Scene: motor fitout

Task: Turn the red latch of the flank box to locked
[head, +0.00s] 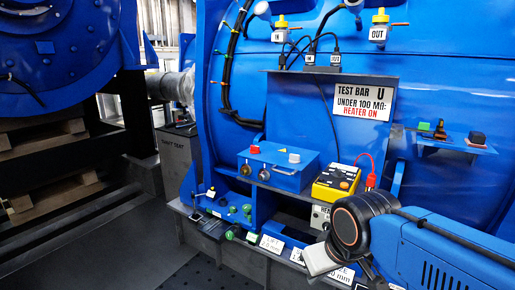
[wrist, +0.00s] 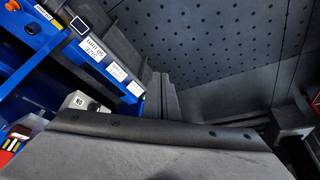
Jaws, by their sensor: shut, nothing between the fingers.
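A blue box (head: 278,168) stands on the ledge of the big blue housing, with a red cap (head: 255,149) and a pale cap on top and two dark round knobs on its front. I cannot tell whether this is the flank box, and no part shows clearly as a red latch. My gripper (head: 320,260) is low at the front, right of centre, apart from the box and to its lower right. It is shut and empty. Its grey body (wrist: 160,150) fills the bottom of the wrist view.
A yellow meter (head: 336,183) with a red lead stands right of the blue box. White labels (head: 271,244) line the ledge edge, close to my gripper. A small shelf (head: 458,144) sticks out at the right. The dark floor (head: 90,250) at lower left is open.

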